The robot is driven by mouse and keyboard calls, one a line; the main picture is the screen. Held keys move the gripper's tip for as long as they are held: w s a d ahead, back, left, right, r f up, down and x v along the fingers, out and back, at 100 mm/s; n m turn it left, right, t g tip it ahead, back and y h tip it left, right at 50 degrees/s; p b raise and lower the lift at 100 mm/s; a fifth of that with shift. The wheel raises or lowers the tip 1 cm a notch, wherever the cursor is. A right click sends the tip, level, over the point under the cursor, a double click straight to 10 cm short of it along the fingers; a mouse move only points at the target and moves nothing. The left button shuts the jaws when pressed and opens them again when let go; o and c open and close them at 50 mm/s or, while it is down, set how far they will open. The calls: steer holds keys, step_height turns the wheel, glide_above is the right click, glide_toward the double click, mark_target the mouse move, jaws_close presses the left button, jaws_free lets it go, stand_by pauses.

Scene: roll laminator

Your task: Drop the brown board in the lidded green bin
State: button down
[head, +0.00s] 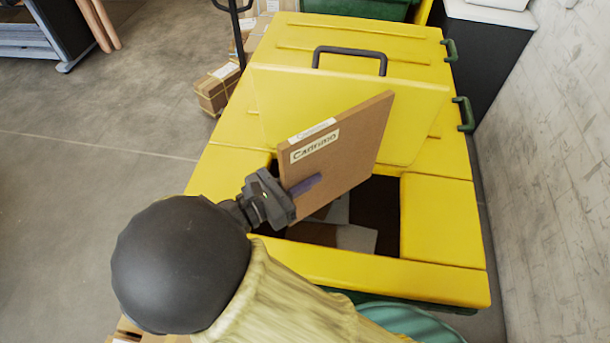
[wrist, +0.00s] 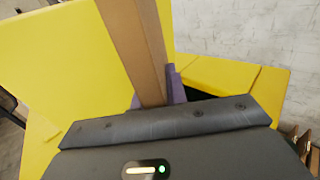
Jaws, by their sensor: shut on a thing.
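The brown board (head: 346,148) with a white label is tilted on edge above the opening of the bin. My gripper (head: 304,186) is shut on its lower left part. In the wrist view the board (wrist: 136,50) stands edge-on between the purple fingers of my gripper (wrist: 158,98). The bin has a yellow top (head: 450,220) and a green body, little of which shows. Its yellow lid flap (head: 420,110) with a dark handle is raised behind the board. Inside the dark opening lie some white and brown pieces (head: 356,238). The board hides part of the opening and flap.
A pale brick wall (head: 545,150) runs close along the bin's right side. Cardboard boxes (head: 215,88) stand on the floor at the bin's far left. The grey floor (head: 100,130) to the left is mostly clear.

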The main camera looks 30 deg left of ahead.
steer(key=shift+f, duration=0.2)
